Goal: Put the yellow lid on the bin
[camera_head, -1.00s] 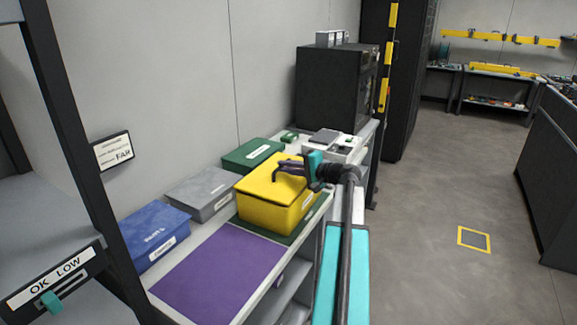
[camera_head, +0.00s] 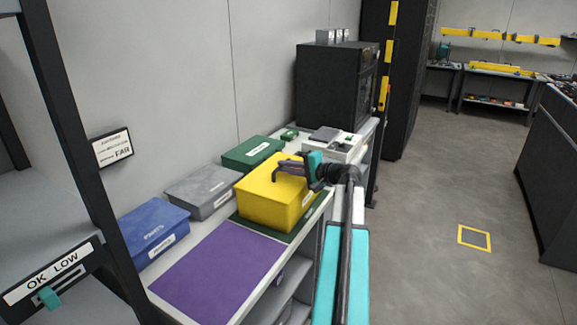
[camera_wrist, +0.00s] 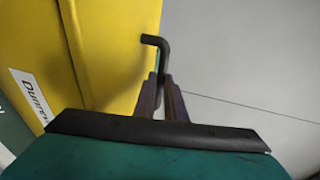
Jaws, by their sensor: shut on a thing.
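My gripper (camera_head: 280,172) is at the lid's right part, fingers pointing left. In the wrist view my gripper (camera_wrist: 162,100) is shut on the black bent handle (camera_wrist: 155,44) of the lid. The fingers hide the handle's lower part.
A purple mat (camera_head: 220,268) lies clear in front of the bin. Blue (camera_head: 152,228), grey (camera_head: 202,190) and green (camera_head: 252,153) boxes line the wall side. A black cabinet (camera_head: 335,90) and small white devices (camera_head: 345,147) stand behind.

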